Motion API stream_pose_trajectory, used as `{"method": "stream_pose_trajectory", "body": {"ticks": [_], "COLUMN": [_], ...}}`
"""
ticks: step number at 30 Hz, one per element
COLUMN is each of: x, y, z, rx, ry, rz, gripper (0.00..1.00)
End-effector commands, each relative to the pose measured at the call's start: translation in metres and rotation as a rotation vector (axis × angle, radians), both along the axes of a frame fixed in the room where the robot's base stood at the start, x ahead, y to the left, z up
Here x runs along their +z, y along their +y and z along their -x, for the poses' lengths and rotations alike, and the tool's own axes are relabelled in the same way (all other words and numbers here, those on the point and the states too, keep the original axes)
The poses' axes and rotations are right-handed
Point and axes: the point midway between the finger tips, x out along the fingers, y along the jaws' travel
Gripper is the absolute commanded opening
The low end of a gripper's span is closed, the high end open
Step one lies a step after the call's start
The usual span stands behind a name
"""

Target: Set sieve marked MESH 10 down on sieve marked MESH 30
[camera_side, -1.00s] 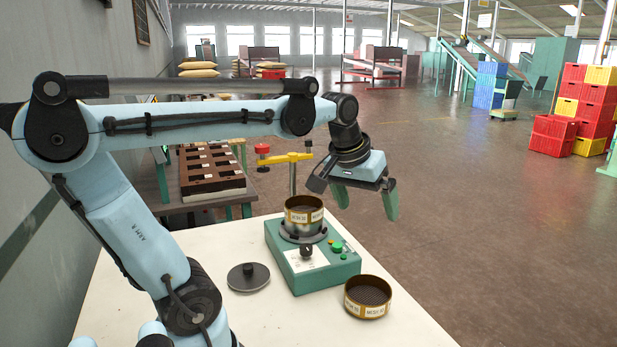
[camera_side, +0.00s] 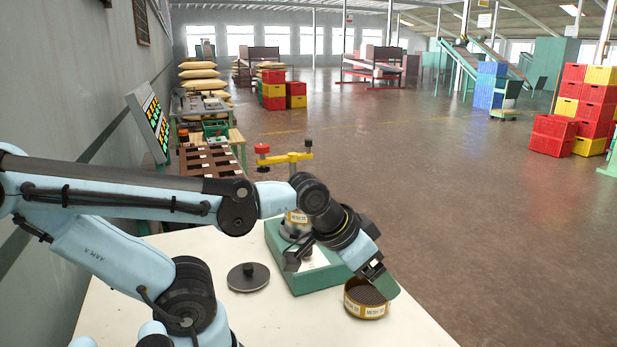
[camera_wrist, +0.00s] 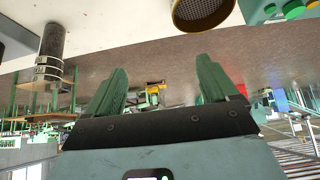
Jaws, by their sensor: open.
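A brass-rimmed sieve with a dark mesh, its small label looking like MESH 10, stands on the white table at the front right (camera_side: 366,311). Its mesh also shows at the top of the wrist view (camera_wrist: 203,10). The other sieve (camera_side: 297,217), its label hard to read, sits on the green shaker (camera_side: 322,281) and is partly hidden behind my arm. My gripper (camera_side: 388,290) is open and empty, tilted, with its green fingers low by the back right rim of the front sieve. Whether they touch it I cannot tell. In the wrist view the fingers (camera_wrist: 162,70) are apart.
A dark round lid with a knob (camera_side: 248,277) lies on the white table (camera_side: 270,325) left of the shaker. A yellow stand with a red knob (camera_side: 284,158) rises behind the shaker. The table's right edge runs close to the front sieve.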

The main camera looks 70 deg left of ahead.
Motion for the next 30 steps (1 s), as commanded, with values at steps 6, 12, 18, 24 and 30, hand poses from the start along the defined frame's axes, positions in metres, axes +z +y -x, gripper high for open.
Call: {"method": "stream_pose_trajectory", "body": {"ticks": [6,12,18,24,30], "x": [0.000,0.000,0.000,0.006,0.011], "y": [0.000,0.000,0.000,0.006,0.019], "z": [0.000,0.000,0.000,-0.007,-0.021], "rx": [0.001,0.001,0.001,0.007,0.009], "ry": [0.000,0.001,0.003,0.096,0.295], "rz": [0.001,0.001,0.000,-0.007,-0.011], "gripper": [0.53,0.33,0.33,0.33,0.33]}}
